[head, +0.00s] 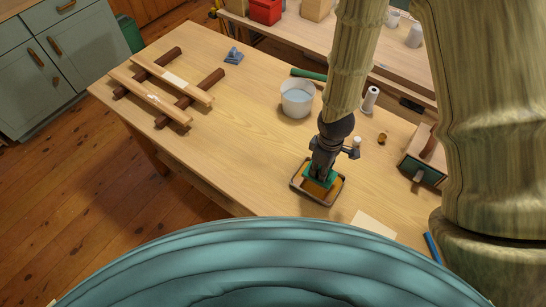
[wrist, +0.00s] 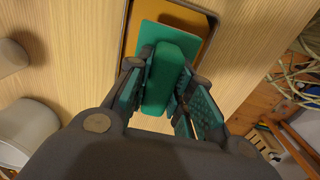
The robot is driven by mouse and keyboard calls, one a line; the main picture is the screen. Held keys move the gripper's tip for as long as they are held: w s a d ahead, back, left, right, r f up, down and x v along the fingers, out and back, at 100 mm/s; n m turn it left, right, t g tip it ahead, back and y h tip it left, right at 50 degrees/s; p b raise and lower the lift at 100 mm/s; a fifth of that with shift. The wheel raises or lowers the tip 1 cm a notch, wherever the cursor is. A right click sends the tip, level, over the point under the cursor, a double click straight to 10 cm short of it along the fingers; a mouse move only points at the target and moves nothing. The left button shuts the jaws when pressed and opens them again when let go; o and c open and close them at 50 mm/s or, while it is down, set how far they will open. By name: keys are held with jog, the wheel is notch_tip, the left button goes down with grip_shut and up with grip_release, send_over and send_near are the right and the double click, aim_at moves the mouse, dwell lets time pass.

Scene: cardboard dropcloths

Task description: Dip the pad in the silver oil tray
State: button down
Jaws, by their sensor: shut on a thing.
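The silver oil tray (head: 298,186) lies on the wooden table near its front edge, with amber oil (wrist: 193,18) showing in it. My gripper (head: 319,174) is over the tray and points down. It is shut on the green pad (wrist: 168,72), whose handle stands between the two fingers in the wrist view. The pad's flat plate (wrist: 170,38) is over the oil inside the tray's outline. Whether its underside touches the oil cannot be told.
A white bucket (head: 297,98) stands behind the tray. Two boards (head: 150,96) rest on dark crossbars at the table's left. A blue tool (head: 233,56) lies behind them. A wooden box (head: 423,160) is at the right, and a pale sheet (head: 374,224) lies near the front edge.

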notch_tip(320, 180, up, 5)
jog(key=p, duration=0.4)
jog(key=shift+r, duration=0.1)
